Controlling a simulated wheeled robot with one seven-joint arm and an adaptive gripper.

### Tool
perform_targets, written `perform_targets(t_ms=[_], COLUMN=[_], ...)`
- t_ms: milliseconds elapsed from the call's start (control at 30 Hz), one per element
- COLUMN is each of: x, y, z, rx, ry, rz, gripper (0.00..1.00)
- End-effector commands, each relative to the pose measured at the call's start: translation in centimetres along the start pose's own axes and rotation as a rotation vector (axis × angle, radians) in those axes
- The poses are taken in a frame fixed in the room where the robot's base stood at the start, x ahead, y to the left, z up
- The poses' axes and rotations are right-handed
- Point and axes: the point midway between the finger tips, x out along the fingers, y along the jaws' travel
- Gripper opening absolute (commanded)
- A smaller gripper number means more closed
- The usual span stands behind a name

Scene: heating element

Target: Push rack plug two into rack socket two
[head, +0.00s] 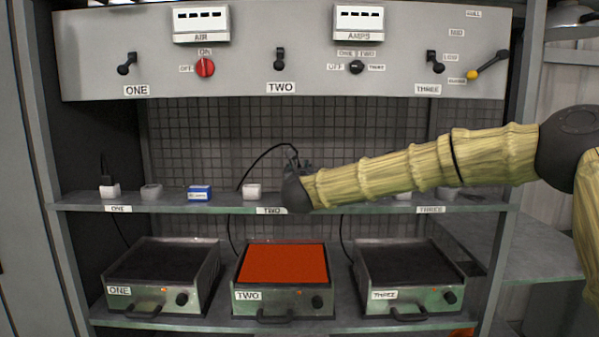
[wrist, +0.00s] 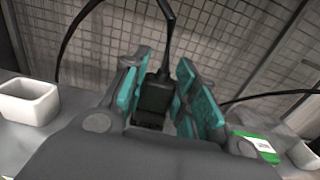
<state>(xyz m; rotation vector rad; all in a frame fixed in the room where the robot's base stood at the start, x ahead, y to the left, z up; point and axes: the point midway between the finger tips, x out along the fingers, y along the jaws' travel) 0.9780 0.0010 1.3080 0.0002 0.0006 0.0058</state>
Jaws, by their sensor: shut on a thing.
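My gripper (wrist: 158,100) is shut on a dark plug (wrist: 155,92), identified as rack plug two by its place near the TWO label. The teal finger pads lie on either side of it, and its black cord rises from the top. In the head view my gripper (head: 298,178) is at the middle shelf, just right of the TWO label (head: 271,211). A white open block (head: 252,190) stands left of my gripper; it also shows in the wrist view (wrist: 28,102), with no plug in it. I cannot tell whether this is rack socket two. The plug's lower end is hidden.
A blue box (head: 199,193), a grey holder (head: 151,191) and a white block with a plug (head: 108,191) stand farther left. A green-and-white box (wrist: 256,147) is right of my gripper. Hot plate two (head: 283,264) glows orange below. A mesh wall (head: 220,140) stands behind the shelf.

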Motion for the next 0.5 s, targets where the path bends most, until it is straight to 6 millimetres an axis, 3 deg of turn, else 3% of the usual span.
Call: perform_targets(t_ms=[500], x=[0.0], y=[-0.01], z=[-1.02], rx=[0.0], ry=[0.0], rz=[0.0], gripper=[0.04])
